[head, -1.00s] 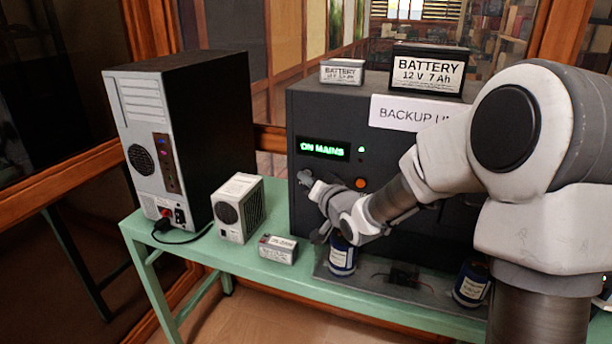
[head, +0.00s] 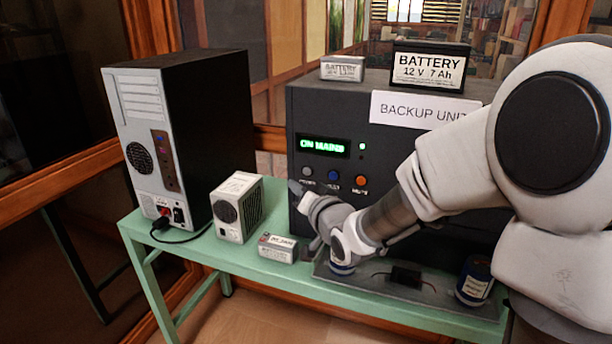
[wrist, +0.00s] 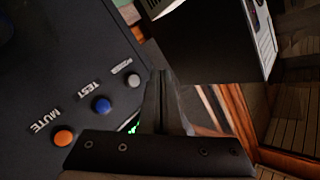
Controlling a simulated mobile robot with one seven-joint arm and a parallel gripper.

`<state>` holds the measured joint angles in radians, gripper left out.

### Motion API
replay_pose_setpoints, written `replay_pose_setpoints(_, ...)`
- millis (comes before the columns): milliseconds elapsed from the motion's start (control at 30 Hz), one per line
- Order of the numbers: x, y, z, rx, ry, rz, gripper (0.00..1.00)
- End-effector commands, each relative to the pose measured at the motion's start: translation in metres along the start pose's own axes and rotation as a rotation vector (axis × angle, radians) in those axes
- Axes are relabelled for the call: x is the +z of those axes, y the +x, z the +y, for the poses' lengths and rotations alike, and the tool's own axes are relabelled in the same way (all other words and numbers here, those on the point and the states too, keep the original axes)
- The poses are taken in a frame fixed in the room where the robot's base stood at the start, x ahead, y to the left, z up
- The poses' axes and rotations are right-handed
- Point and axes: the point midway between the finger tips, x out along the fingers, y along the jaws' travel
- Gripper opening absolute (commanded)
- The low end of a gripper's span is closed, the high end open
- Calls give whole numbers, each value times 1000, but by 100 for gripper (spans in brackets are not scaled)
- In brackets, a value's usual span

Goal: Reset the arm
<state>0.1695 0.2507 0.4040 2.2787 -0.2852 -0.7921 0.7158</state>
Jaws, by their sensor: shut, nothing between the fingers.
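My gripper (head: 297,190) is at the front of the black backup unit (head: 425,205), to the left of its lower front. In the wrist view its fingers (wrist: 162,100) are together with nothing between them. The backup unit's panel has a grey power button (head: 307,172), a blue test button (head: 334,175) and an orange mute button (head: 361,181). These buttons also show in the wrist view, left of the fingers. The green display (head: 323,147) reads ON MAINS. My arm covers part of the unit's front.
A computer tower (head: 190,140), a small silver box unit (head: 238,207) and a small battery (head: 278,247) stand left on the green table (head: 215,250). Two batteries sit on top of the backup unit. A blue capacitor (head: 474,281) stands on the grey tray (head: 420,292) at right.

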Motion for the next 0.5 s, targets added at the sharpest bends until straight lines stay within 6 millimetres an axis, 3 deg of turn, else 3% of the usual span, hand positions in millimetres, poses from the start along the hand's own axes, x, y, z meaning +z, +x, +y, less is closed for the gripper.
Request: replay_pose_setpoints(500, 6, -10, -5, 6, -5, -2, 0)
